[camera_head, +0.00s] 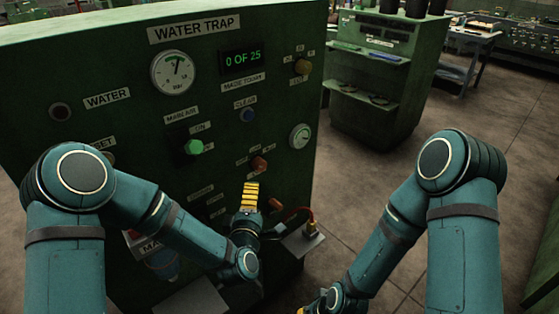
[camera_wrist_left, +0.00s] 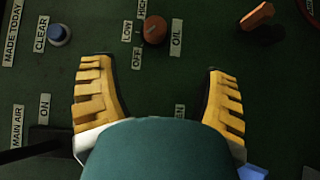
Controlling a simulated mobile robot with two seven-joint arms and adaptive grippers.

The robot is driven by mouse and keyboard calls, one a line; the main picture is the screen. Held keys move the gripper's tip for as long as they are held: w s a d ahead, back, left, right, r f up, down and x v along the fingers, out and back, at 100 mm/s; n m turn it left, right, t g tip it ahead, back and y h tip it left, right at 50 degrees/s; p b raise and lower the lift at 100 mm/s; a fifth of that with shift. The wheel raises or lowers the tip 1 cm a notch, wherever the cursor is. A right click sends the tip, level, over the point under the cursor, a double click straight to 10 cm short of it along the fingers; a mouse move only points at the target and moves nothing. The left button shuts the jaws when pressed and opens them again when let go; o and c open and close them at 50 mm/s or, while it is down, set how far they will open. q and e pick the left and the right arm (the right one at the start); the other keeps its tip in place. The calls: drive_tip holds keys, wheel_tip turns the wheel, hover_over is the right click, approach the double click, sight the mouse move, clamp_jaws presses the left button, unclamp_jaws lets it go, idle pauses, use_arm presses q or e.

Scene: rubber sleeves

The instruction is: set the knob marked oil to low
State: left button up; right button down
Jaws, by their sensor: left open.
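The oil knob (camera_wrist_left: 154,29) is a small red-brown knob on the dark green panel. It shows in the head view (camera_head: 259,163) just above my left gripper. In the left wrist view the labels OFF (camera_wrist_left: 136,58), LOW (camera_wrist_left: 127,31) and HIGH (camera_wrist_left: 142,9) stand around it, with OIL (camera_wrist_left: 176,38) on its other side. I cannot tell which mark it points to. My left gripper (camera_wrist_left: 157,70) is open and empty, its yellow fingers spread to either side below the knob. It shows in the head view (camera_head: 250,192). My right gripper (camera_head: 303,310) is mostly cut off at the bottom edge.
An orange lever (camera_wrist_left: 257,17) sits close to the oil knob. A metal plate (camera_head: 302,240) with a red hose juts out below. Open floor lies to the right.

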sight(261, 168)
use_arm(q)
drive_tip(key=w, duration=0.4)
drive_tip(key=w+d, duration=0.1)
drive_tip(key=w, duration=0.4)
drive_tip(key=w+d+b, duration=0.1)
drive_tip(key=w, duration=0.4)
drive_tip(key=shift+d+r, duration=0.25)
drive_tip(key=shift+c, duration=0.2)
drive_tip(key=shift+s, duration=0.1)
drive_tip(key=c, duration=1.2)
